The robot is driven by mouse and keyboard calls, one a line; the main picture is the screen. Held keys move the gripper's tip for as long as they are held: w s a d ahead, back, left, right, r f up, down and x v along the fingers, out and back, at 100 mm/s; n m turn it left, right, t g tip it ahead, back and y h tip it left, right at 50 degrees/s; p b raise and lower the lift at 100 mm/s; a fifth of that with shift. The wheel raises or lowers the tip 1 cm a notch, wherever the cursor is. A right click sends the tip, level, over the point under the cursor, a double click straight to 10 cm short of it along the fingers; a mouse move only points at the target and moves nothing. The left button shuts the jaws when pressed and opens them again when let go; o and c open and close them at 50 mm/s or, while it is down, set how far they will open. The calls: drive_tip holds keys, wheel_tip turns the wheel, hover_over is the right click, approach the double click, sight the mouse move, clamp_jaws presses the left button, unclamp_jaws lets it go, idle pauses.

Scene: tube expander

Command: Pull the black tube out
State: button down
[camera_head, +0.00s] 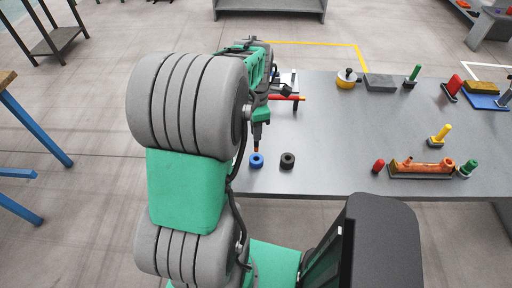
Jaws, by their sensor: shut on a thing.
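My gripper (261,118) is left of centre, over the left end of the grey table, pointing down. A dark, slim upright piece (257,134) with a small orange tip shows at its lower end. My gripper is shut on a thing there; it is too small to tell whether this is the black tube. The orange tip is just above a blue ring (256,160) in the picture; I cannot tell whether they touch. A short, thick black ring-shaped piece (287,160) stands apart to the right of the blue ring. My arm hides part of the table's left end.
A red-orange rod (288,97) with metal parts is right of my gripper. An orange tube on a base (422,167) is front right. The table's middle is clear.

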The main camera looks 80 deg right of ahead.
wheel_tip(320, 180, up, 5)
drive_tip(key=p, duration=0.2)
drive_tip(key=shift+f+p, duration=0.15)
drive_tip(key=shift+p, duration=0.25)
